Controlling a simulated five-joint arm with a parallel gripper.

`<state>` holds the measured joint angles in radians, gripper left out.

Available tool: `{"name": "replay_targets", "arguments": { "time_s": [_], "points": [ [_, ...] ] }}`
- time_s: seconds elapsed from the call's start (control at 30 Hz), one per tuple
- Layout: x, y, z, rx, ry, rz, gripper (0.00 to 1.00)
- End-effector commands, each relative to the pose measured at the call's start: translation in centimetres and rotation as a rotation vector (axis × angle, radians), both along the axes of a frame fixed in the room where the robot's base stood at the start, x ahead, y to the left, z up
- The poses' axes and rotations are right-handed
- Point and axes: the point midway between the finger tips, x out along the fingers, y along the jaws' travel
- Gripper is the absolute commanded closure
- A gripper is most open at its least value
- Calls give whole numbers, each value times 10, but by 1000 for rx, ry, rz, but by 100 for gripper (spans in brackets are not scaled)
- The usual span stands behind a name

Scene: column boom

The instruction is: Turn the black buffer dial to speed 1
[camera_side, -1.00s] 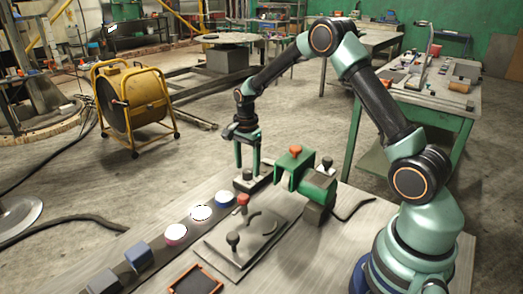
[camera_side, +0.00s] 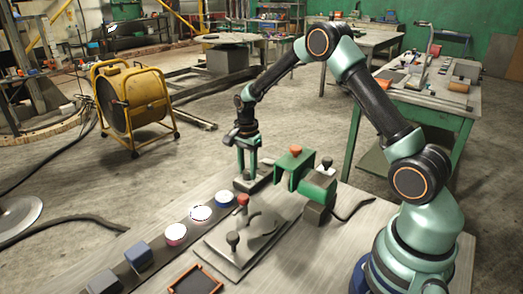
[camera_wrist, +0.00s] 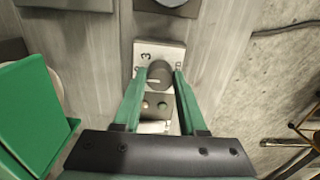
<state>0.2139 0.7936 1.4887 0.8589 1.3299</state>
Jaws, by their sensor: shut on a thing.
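The black dial (camera_wrist: 158,75) is a dark round knob on a pale marked plate (camera_wrist: 172,50), with a short light line on its face. A 3 is legible on the plate above and left of the dial; another mark at its right is too small or covered to read. My gripper (camera_wrist: 157,84) has its green fingers on both sides of the dial, shut on it. In the side view my gripper (camera_side: 246,174) points down over the small control box (camera_side: 247,185); there the fingers largely hide the dial.
A green buffer housing (camera_side: 290,171) with an orange knob stands close right of my gripper. A grey plate (camera_side: 235,259) with a red-topped post and a black knob lies in front.

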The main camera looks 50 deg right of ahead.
Motion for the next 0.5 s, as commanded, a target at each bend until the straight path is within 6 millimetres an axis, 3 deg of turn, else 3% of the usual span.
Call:
{"name": "replay_targets", "arguments": {
  "time_s": [0.5],
  "points": [
    [0,0,0,0,1,354,100]
  ]
}}
